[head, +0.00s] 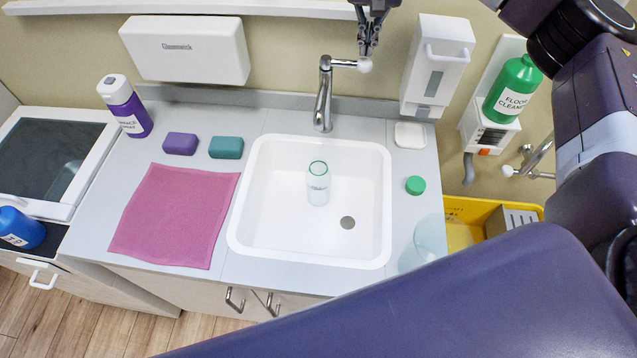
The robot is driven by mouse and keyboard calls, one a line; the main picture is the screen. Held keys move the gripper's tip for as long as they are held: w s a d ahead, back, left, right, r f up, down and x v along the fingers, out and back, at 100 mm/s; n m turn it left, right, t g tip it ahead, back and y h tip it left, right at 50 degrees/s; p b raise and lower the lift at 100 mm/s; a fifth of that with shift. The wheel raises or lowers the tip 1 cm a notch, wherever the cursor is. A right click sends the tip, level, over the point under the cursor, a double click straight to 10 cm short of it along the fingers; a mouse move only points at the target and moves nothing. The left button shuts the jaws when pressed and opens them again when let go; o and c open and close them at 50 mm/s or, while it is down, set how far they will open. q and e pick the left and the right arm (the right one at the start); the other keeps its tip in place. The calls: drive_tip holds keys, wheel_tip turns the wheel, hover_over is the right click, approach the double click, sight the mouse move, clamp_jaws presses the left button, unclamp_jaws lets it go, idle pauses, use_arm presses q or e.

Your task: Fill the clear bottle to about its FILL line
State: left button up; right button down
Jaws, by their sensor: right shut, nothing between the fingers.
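The clear bottle (318,190) stands upright and uncapped in the white sink (270,230), in front of the tap. It has a green ring at its mouth and small marks on its side that I cannot read. I cannot tell its water level. The chrome tap (323,100) stands behind the sink, with a lever to the right ending in a white knob (365,65). No stream of water shows. My right gripper (366,50) is shut and empty, its fingertips just above the knob; I cannot tell if they touch. My left gripper is out of view.
A green cap (415,185) and a clear container (429,238) are right of the sink. Left are a pink cloth (175,215), purple (180,143) and teal (226,147) sponges, and a purple spray bottle (126,106). A soap dispenser (437,65) hangs near the tap.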

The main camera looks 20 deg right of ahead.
sight(365, 62)
drive_tip(key=shift+f, duration=0.2)
drive_tip(key=shift+f+b, duration=1)
drive_tip(key=shift+f, duration=0.75)
idle(2.1)
wheel_tip(365, 62, up, 9)
drive_tip(key=p, duration=0.7)
drive_tip(key=shift+r, duration=0.15)
